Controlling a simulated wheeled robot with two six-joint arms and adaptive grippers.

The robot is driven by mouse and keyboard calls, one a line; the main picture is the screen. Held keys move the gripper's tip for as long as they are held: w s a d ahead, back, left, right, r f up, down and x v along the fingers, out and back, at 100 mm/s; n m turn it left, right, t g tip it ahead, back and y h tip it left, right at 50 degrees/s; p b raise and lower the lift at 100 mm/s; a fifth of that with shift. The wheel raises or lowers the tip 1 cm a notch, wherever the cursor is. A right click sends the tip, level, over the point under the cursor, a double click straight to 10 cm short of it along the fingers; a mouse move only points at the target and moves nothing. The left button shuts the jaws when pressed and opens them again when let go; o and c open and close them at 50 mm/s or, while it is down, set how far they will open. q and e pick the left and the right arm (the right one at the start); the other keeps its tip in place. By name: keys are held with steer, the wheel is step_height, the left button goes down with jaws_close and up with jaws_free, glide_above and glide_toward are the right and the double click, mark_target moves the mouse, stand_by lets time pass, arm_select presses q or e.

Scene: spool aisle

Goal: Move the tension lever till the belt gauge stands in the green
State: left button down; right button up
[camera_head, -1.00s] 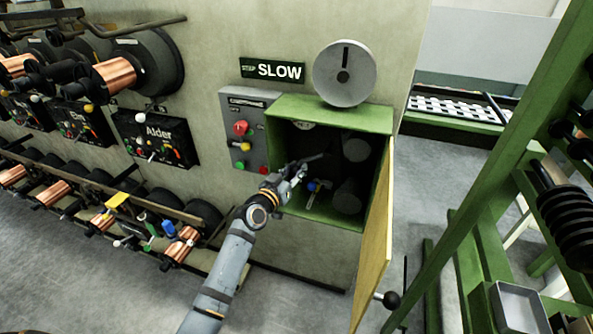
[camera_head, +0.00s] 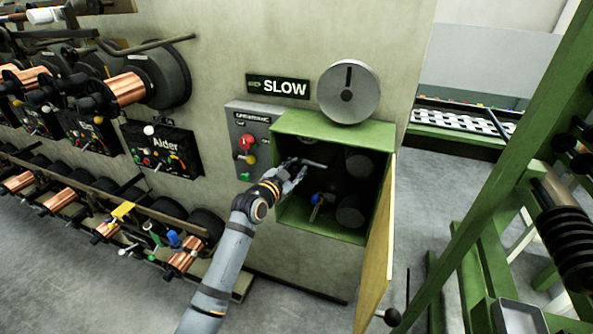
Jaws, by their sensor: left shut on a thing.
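My left gripper (camera_head: 293,174) reaches into the open green cabinet (camera_head: 330,130). It is shut on a thin grey bar (camera_head: 313,163), which looks like the tension lever; the fingers hide where it is held. A small blue-tipped handle (camera_head: 316,199) is lower in the cabinet, apart from the gripper. I cannot make out the belt gauge or its green band in the dark cabinet. My right gripper is not in view.
The cabinet's yellowish door (camera_head: 377,245) stands open at the right. A control box (camera_head: 250,135) is close on the left. A grey disc (camera_head: 348,92) and a SLOW sign (camera_head: 279,87) are above. A green frame (camera_head: 500,160) stands at right.

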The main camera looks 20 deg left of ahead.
arm_select(q)
steer(key=shift+r+m, duration=0.2)
steer(key=shift+m, duration=0.1)
steer(key=c, duration=1)
jaws_free()
steer(key=shift+s+r, duration=0.1)
steer(key=v, duration=1.2)
steer(key=shift+d, duration=0.1)
